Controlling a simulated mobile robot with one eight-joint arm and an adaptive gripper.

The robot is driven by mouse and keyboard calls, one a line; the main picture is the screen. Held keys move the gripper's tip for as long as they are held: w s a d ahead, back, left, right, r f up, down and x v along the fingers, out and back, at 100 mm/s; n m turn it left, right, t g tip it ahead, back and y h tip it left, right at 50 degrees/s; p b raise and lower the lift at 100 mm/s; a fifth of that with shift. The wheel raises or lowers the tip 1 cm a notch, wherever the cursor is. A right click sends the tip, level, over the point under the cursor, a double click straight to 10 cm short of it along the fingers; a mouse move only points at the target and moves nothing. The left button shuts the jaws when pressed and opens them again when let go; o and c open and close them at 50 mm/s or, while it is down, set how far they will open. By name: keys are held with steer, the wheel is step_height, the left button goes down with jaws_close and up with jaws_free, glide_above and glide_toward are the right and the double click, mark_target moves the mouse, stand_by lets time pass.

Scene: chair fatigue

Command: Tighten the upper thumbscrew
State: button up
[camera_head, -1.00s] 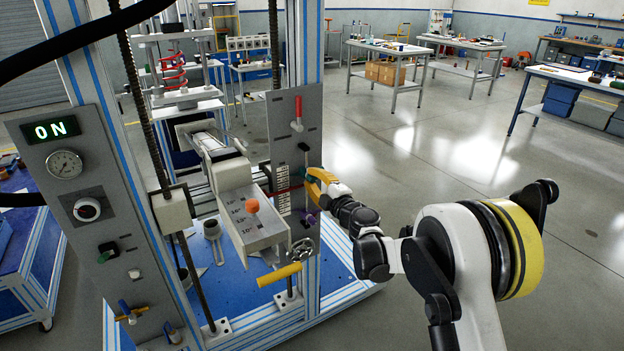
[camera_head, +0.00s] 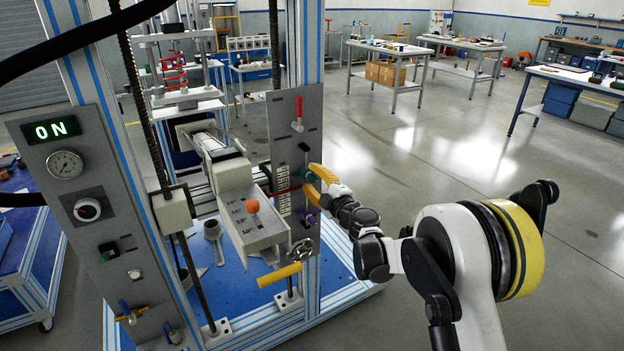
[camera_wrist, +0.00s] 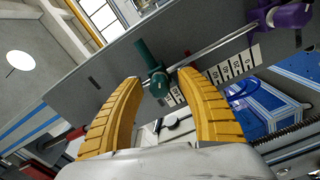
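The upper thumbscrew is teal (camera_head: 308,175) and sits on a vertical rod on the grey panel (camera_head: 284,130). It also shows in the wrist view (camera_wrist: 153,66). My gripper (camera_head: 310,180) is open, with its yellow fingers spread above and below the teal thumbscrew in the head view. In the wrist view my gripper (camera_wrist: 159,80) has one finger on each side of the thumbscrew, with gaps visible. A purple lower thumbscrew (camera_head: 310,216) is on the same rod, and it shows at the upper right of the wrist view (camera_wrist: 287,16).
A scale strip (camera_head: 284,200) is beside the rod. A red-handled lever (camera_head: 297,113) is higher on the panel. The floor to the right is open.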

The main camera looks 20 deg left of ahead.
steer(key=v, duration=1.2)
